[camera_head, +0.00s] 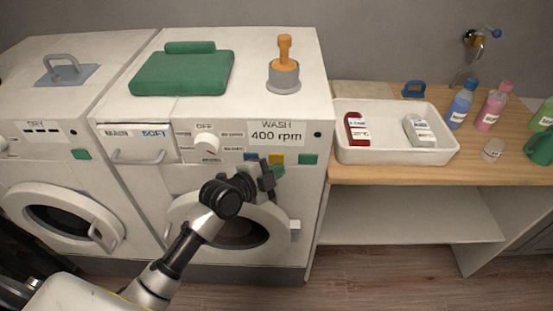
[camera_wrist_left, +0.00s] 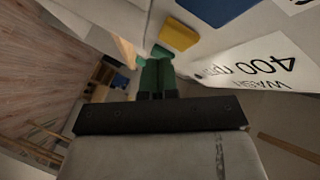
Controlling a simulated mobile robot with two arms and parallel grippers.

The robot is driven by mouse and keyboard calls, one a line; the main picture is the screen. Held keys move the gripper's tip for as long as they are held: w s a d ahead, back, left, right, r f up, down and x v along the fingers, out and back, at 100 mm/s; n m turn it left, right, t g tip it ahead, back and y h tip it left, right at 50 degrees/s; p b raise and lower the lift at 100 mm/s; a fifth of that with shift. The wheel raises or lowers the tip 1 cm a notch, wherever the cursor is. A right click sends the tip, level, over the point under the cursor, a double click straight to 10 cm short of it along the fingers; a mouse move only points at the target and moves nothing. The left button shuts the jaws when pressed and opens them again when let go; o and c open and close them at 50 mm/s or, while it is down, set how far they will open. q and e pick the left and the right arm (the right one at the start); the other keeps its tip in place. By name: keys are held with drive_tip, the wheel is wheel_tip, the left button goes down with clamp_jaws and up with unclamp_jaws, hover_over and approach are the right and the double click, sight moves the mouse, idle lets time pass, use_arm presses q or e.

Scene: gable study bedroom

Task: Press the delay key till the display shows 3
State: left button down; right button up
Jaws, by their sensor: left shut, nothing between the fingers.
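The washer (camera_head: 140,200) has a label display (camera_head: 276,133) reading "WASH 400 rpm"; it also shows upside down in the left wrist view (camera_wrist_left: 250,65). Below it is a row of keys: a blue key (camera_head: 250,156), a yellow key (camera_head: 275,158) and a green key (camera_head: 308,159). No key label is legible, so I cannot tell which is delay. My left gripper (camera_head: 279,172) is shut and empty, just in front of the keys' row, below the yellow and green keys. In the left wrist view its green fingertips (camera_wrist_left: 156,74) are close to the panel; contact is unclear.
The dryer (camera_head: 45,90) at left has a display (camera_head: 43,131) with dashes and a green key (camera_head: 80,154). A white dial (camera_head: 207,146) sits left of the washer's keys. A white tray (camera_head: 395,153) and bottles stand on the wooden counter (camera_head: 400,174) at right.

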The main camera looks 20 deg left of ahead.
use_arm(q)
drive_tip(key=shift+w, duration=0.15)
idle(0.8)
drive_tip(key=shift+w+a, duration=0.1)
drive_tip(key=shift+w, duration=0.15)
drive_tip(key=shift+w+a+b, duration=0.1)
drive_tip(key=shift+w+b, duration=0.25)
drive_tip(key=shift+b, duration=0.1)
idle(0.6)
drive_tip(key=shift+s, duration=0.1)
drive_tip(key=shift+s+d+p, duration=0.2)
drive_tip(key=shift+s+p, duration=0.25)
drive_tip(key=shift+s, duration=0.2)
drive_tip(key=s+p, duration=0.1)
drive_tip(key=s, duration=0.1)
drive_tip(key=s+d+p, duration=0.1)
drive_tip(key=s, duration=0.1)
drive_tip(key=shift+s+d+p, duration=0.2)
drive_tip(key=shift+s+p, duration=0.1)
drive_tip(key=shift+s, duration=0.1)
